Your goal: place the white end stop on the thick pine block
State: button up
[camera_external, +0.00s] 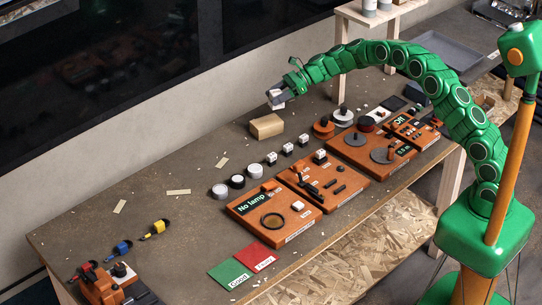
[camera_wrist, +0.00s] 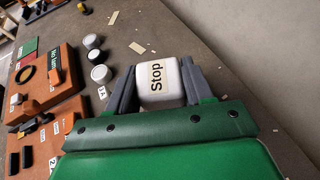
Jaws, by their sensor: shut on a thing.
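The white end stop (camera_wrist: 158,82), marked "Stop", is between the two grey fingers of my gripper (camera_wrist: 155,88) in the wrist view. My gripper (camera_external: 277,99) is shut on it, and a little of the white stop (camera_external: 275,93) shows in the external view. The thick pine block (camera_external: 266,126) is a pale wooden block on the bench, towards the wall. My gripper is above the bench, just up and right of the block in the external view, and appears apart from it. I cannot make out the pine block in the wrist view.
Orange-brown boards (camera_external: 272,212) with switches and dials line the front of the bench (camera_external: 100,225). Several small white blocks and round knobs (camera_external: 254,171) stand behind them. A small wooden shelf (camera_external: 346,60) stands behind my arm.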

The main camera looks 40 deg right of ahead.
jog(key=shift+w+a+f, duration=0.25)
jog(key=shift+w+f, duration=0.75)
jog(key=shift+f, duration=0.25)
jog(key=shift+w+a+f, duration=0.25)
jog(key=shift+w+f, duration=0.7)
jog(key=shift+f, duration=0.25)
jog(key=shift+w+f, duration=0.1)
jog(key=shift+f, duration=1.5)
jog(key=shift+f, duration=0.15)
jog(key=o, duration=1.1)
jog(key=shift+c, duration=0.2)
jog(key=shift+d+r, duration=0.1)
jog(key=shift+r, duration=0.1)
jog(key=v, duration=1.1)
jog(key=shift+d+r, duration=0.2)
jog(key=shift+d, duration=0.05)
